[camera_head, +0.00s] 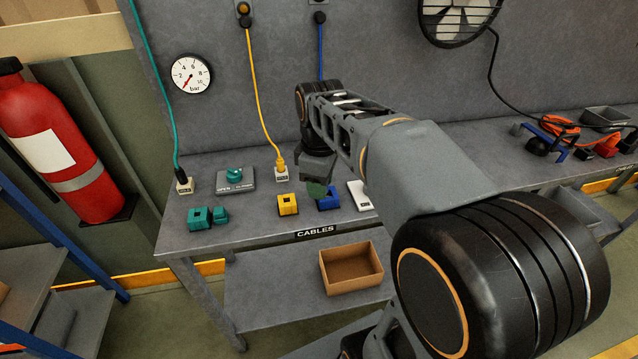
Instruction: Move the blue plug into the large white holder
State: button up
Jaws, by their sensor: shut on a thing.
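My gripper (317,188) points down over the bench, just left of the large white holder (361,195). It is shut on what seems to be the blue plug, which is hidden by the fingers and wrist. The blue cable (320,52) hangs from the wall panel and passes out of sight behind my arm. The large white holder is a pale, flat block on the bench, clear of the fingers. A blue block (329,202) sits directly below and beside my fingertips, partly covered by them; whether they touch cannot be told.
A yellow block (287,204) and teal blocks (200,218) stand left along the front edge. Small white holders carry the teal plug (184,185) and yellow plug (281,172). A grey box with a teal knob (235,178) stands between them. A cardboard box (350,270) sits on the lower shelf.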

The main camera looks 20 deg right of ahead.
jog(key=shift+w+d+f, duration=0.8)
jog(key=shift+w+f, duration=0.05)
jog(key=shift+w, duration=0.3)
jog(key=shift+w+d+f, duration=0.75)
jog(key=shift+w+f, duration=0.05)
jog(key=shift+w, duration=0.3)
jog(key=shift+w+d+f, duration=0.8)
jog(key=shift+w+f, duration=0.05)
jog(key=shift+w, duration=0.3)
